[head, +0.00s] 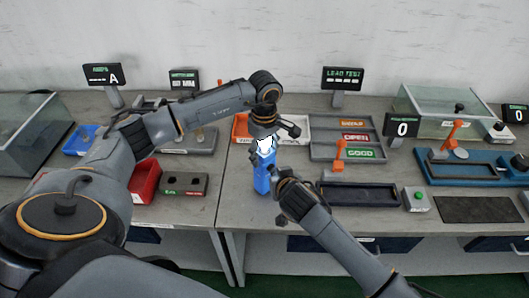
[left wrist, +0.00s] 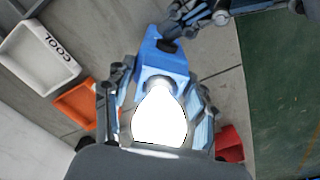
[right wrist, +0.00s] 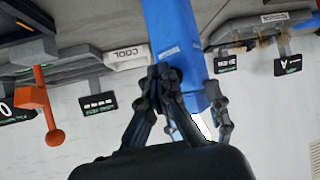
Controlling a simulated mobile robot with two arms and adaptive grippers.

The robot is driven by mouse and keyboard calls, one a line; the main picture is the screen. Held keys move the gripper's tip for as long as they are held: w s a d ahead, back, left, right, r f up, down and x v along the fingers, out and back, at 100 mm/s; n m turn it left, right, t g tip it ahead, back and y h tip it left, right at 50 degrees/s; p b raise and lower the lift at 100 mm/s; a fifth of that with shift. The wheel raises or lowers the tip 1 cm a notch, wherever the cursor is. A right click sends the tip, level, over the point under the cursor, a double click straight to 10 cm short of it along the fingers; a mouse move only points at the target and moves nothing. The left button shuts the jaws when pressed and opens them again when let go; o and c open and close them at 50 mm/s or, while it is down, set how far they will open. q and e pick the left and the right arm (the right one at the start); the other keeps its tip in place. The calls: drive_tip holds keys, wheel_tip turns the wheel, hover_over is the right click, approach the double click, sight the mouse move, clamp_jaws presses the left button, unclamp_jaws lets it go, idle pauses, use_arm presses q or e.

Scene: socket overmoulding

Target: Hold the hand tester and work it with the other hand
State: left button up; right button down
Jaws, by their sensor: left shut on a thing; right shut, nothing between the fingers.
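The blue hand tester (head: 261,182) stands roughly upright above the front of the table, with a white glowing bulb (head: 266,146) at its top. My left gripper (head: 264,138) comes from above and is shut on the tester around its bulb end; the left wrist view shows its fingers on both sides of the blue body (left wrist: 165,60) and bulb (left wrist: 160,118). My right gripper (head: 280,180) is shut and empty, its tips right at the tester's side. In the right wrist view the closed fingers (right wrist: 166,75) lie against or just before the blue body (right wrist: 175,35); contact is unclear.
Behind stand an orange and white bin (head: 241,128) and a sorting rack (head: 342,124) with labelled trays. A red bin (head: 146,182) is at left. A dark tray (head: 360,195) and a green button box (head: 417,199) are at right. The table's front edge is close below.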

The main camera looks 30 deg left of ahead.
drive_tip(key=shift+s+d+r, duration=0.1)
drive_tip(key=shift+s+d, duration=0.05)
drive_tip(key=shift+d, duration=0.35)
drive_tip(key=d, duration=0.2)
drive_tip(key=s+d, duration=0.1)
drive_tip(key=d, duration=0.2)
drive_tip(key=shift+s+d, duration=0.15)
drive_tip(key=shift+d, duration=0.2)
use_arm(q)
drive_tip(key=o, duration=1.2)
